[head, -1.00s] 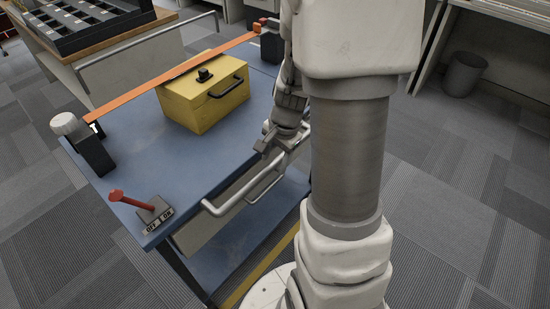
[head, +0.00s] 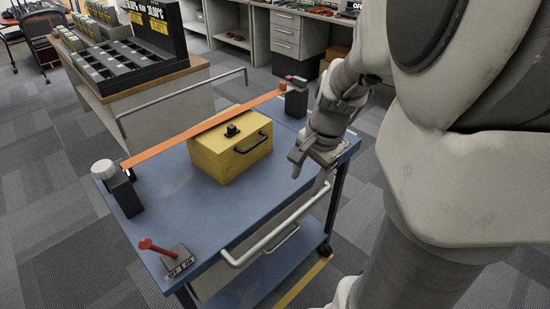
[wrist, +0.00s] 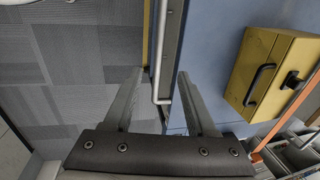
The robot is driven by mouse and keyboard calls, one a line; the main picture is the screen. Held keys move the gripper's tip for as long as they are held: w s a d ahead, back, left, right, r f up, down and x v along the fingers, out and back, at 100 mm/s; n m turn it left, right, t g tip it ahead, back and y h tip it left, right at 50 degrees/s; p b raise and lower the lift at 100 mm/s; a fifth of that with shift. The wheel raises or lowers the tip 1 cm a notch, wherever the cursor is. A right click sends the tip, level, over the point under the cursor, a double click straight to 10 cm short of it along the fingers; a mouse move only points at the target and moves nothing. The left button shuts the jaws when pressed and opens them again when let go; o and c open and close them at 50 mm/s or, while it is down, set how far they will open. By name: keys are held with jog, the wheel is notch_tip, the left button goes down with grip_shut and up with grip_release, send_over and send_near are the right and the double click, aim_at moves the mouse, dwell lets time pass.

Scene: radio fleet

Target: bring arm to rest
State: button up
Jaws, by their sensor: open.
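My gripper (head: 312,160) is over the right front edge of the blue cart, to the right of the yellow box. In the wrist view my gripper (wrist: 160,95) has its two fingers spread apart with nothing between them except the cart's metal handle below. The yellow box (head: 220,161) stands shut on the cart top, with a dark side handle and a black latch on its lid. It also shows in the wrist view (wrist: 262,85), to the right of the fingers and apart from them.
The blue cart (head: 208,205) carries an orange strap (head: 165,145) between two dark posts, plus a red lever switch (head: 178,262) at the front corner. A metal handle (head: 262,245) juts from its front. A parts display (head: 130,75) stands behind. Carpet at left is clear.

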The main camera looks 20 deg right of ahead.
jog(key=shift+s+r, duration=0.15)
jog(key=shift+r, duration=0.45)
jog(key=shift+r, duration=0.1)
jog(key=s+a+r+n+t+p, duration=0.1)
jog(key=s+a+r+n+p, duration=0.3)
jog(key=r, duration=0.5)
jog(key=s+a+r+n+t+p, duration=0.2)
jog(key=s+a+r+n+p, duration=0.3)
jog(key=a+r+n, duration=0.4)
jog(key=shift+s+r+n+t+h, duration=0.15)
jog(key=shift+r+n+t+h, duration=0.15)
jog(key=shift+n+h, duration=0.15)
dwell(0.6)
